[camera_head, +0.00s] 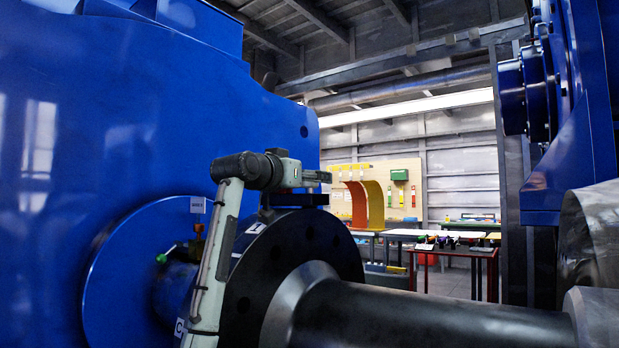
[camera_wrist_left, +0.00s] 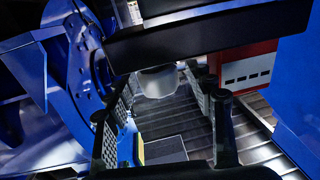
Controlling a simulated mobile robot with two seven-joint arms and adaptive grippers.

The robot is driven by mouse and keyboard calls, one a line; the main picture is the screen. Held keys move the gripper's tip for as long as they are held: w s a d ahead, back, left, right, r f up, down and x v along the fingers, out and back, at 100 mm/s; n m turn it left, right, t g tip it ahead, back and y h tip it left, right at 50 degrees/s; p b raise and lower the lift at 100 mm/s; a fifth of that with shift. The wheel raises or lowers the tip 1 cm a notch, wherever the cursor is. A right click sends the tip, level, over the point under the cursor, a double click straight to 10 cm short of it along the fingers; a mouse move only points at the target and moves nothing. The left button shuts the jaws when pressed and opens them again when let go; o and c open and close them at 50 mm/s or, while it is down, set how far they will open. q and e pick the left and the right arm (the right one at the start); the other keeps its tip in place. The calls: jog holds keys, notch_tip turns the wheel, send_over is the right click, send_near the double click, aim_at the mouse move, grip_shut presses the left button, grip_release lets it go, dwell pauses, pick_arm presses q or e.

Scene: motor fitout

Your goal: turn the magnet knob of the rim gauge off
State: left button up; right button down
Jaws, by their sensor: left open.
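My left gripper (camera_head: 318,177) reaches right, high beside the black coupling flange (camera_head: 313,238). A dark block (camera_head: 300,199), which may be the rim gauge's magnet base, shows just below it at the flange's top edge. In the left wrist view my left gripper (camera_wrist_left: 162,84) is open, with a patterned pad on each finger. A pale grey rounded knob (camera_wrist_left: 158,83) shows between the fingertips, under a wide black body (camera_wrist_left: 210,32). I cannot tell whether either finger touches it. The gauge's dial and the knob's marking are not clear. My right gripper is not in view.
A big blue motor housing (camera_head: 130,110) fills the left. A dark shaft (camera_head: 430,318) runs right from the flange. Blue machinery (camera_head: 588,110) stands at the right. Worktables (camera_head: 455,252) stand far back. The wrist view shows a red box (camera_wrist_left: 248,70) and a slatted floor (camera_wrist_left: 180,120).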

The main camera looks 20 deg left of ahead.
pick_arm(q)
jog(key=c, duration=1.2)
jog(key=shift+n+y, duration=0.3)
jog(key=shift+y, duration=0.2)
jog(key=n+y, duration=0.2)
jog(key=y, duration=0.1)
jog(key=n+y, duration=0.2)
jog(key=y, duration=0.1)
jog(key=shift+d, duration=0.15)
jog(key=shift+n+g+y, duration=0.7)
jog(key=shift+n+y, duration=0.8)
jog(key=shift+y, duration=0.8)
jog(key=shift+f+y, duration=0.1)
jog(key=shift+y, duration=0.2)
jog(key=o, duration=1.2)
